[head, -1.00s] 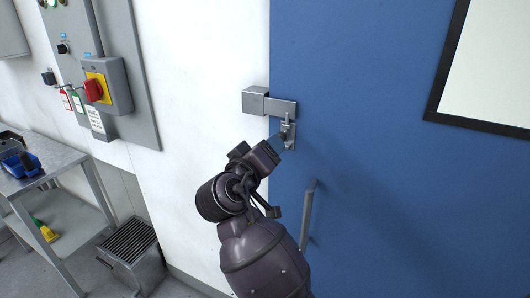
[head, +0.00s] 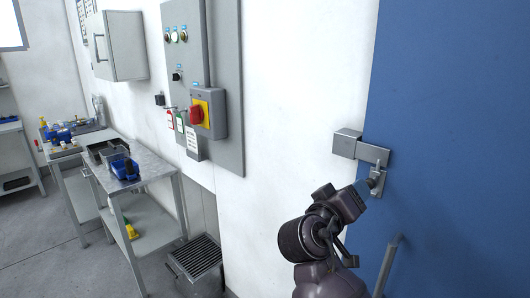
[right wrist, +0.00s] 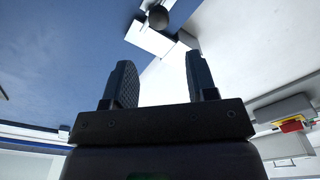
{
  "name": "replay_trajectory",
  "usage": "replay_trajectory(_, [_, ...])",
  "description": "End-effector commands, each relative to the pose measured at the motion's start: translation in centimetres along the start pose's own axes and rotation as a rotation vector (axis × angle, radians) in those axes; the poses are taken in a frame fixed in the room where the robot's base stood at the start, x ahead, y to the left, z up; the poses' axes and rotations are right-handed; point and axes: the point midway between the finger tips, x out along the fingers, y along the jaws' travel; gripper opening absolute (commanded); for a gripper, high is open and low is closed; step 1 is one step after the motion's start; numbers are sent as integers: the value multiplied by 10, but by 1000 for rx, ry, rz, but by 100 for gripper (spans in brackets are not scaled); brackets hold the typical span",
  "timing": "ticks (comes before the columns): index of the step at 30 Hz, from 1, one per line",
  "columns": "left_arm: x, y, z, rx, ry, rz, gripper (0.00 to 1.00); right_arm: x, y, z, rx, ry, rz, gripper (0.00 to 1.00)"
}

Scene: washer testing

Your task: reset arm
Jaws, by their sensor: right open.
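My right gripper (head: 363,190) is in front of the blue door's edge, by the metal latch (head: 376,180). In the right wrist view its two fingers (right wrist: 162,82) stand apart with nothing between them. The latch's metal box and bar (right wrist: 160,36) show beyond the fingertips there, apart from them. In the head view I cannot tell the gap between the fingertips and the latch. My left gripper is not in view.
The blue door (head: 470,130) has a bar handle (head: 389,265) below the latch. A grey control panel (head: 228,100) with a red switch (head: 196,113) hangs on the white wall. Metal tables (head: 160,168) and a grilled box (head: 197,262) stand at the left.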

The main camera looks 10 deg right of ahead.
Motion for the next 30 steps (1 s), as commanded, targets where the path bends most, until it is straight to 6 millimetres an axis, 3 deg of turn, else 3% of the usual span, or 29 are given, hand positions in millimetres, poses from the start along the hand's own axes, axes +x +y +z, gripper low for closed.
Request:
replay_trajectory(6, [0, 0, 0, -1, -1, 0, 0, -6, -38, -40, 95, 258, -241, 52])
replay_trajectory(8, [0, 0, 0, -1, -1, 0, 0, -8, -55, -39, 127, 318, -327, 52])
replay_trajectory(11, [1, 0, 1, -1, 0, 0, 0, -13, -84, -20, 184, 384, -471, 52])
replay_trajectory(14, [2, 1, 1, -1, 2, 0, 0, -21, -110, 14, 253, 412, -609, 52])
replay_trajectory(19, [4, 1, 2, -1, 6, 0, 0, -35, -142, 95, 379, 376, -792, 52])
replay_trajectory(24, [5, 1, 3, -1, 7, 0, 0, -53, -157, 184, 477, 272, -899, 52])
replay_trajectory(30, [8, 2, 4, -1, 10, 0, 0, -80, -157, 298, 511, 87, -958, 52])
